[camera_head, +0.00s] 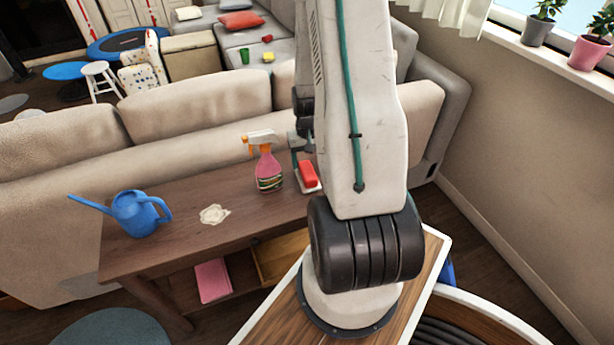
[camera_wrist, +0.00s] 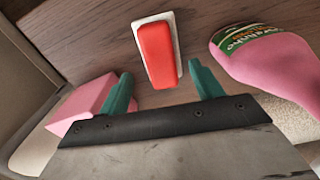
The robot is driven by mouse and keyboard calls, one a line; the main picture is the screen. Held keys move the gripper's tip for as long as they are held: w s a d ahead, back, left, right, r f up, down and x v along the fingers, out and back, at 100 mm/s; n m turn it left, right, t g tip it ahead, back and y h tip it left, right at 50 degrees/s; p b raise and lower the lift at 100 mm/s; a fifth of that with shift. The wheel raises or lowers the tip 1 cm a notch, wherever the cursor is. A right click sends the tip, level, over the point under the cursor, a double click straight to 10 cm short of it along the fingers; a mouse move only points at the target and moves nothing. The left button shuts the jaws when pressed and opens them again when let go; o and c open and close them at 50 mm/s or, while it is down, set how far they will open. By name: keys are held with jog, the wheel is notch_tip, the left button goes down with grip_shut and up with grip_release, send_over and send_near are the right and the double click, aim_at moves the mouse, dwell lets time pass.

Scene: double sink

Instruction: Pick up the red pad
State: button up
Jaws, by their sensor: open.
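The red pad (camera_head: 308,173) has a white base and lies on the wooden table, to the right of the spray bottle. In the wrist view the red pad (camera_wrist: 157,52) lies just beyond my gripper (camera_wrist: 162,88), about in line with the gap between the green fingertips. My gripper is open and empty, with the pad ahead of the fingers rather than between them. In the head view my arm hides most of the gripper, which is close to the pad.
A pink spray bottle (camera_head: 267,165) stands close to the pad and shows at the right in the wrist view (camera_wrist: 262,62). A blue watering can (camera_head: 137,213) and a pale spill (camera_head: 214,214) are farther left. A pink item (camera_head: 213,281) lies below the tabletop. A sofa (camera_head: 200,110) backs the table.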

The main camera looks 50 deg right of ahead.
aim_at(307, 170)
notch_tip(307, 170, down, 6)
jog(key=shift+r, duration=0.2)
jog(key=c, duration=1.1)
